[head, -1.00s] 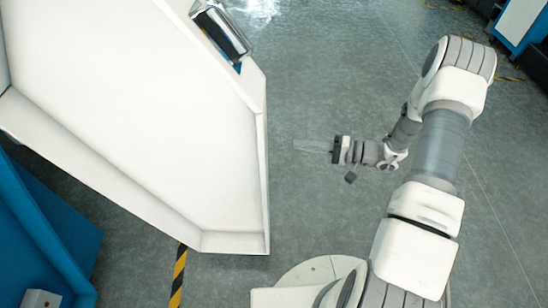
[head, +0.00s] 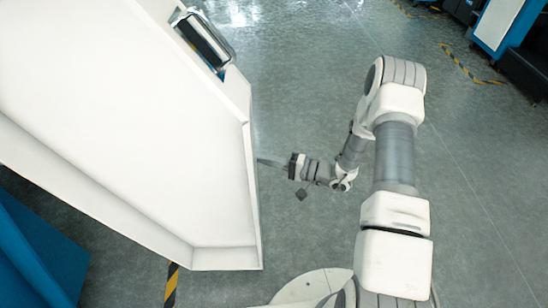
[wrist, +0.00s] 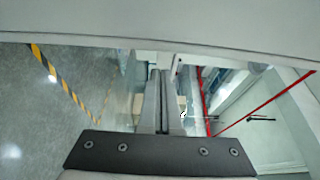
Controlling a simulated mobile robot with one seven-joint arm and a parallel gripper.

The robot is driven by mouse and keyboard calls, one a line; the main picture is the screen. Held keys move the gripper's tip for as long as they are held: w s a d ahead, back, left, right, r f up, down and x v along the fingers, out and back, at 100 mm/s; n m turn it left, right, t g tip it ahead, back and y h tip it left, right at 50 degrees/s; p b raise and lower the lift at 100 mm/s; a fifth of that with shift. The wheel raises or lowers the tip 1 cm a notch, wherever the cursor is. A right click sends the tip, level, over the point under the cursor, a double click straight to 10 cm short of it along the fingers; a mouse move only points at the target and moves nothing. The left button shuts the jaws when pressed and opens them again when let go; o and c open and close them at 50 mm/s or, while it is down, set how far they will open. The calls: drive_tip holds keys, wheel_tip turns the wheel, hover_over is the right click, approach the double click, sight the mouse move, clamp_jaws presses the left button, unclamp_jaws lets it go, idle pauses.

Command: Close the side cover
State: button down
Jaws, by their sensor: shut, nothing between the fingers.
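The side cover (head: 120,120) is a large white panel with a folded rim, standing open in the left half of the head view. A dark and silver handle-like part (head: 203,40) sits at its upper right edge. My gripper (head: 262,161) is just right of the cover's right edge, fingers pointing at it. Whether the tips touch the cover cannot be told. In the wrist view my gripper (wrist: 161,76) has its two fingers together with nothing between them. A pale panel (wrist: 160,22), probably the cover, crosses the top of that view just beyond the fingertips.
A blue machine body (head: 35,255) is at the lower left. Yellow-black floor tape (head: 171,287) runs below the cover; it also shows in the wrist view (wrist: 60,80). Grey floor (head: 310,70) is open to the right. Dark and blue equipment (head: 510,40) stands far upper right.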

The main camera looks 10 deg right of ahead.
drive_tip(key=shift+s+a+r, duration=0.1)
drive_tip(key=shift+s, duration=1)
drive_tip(key=shift+s, duration=0.2)
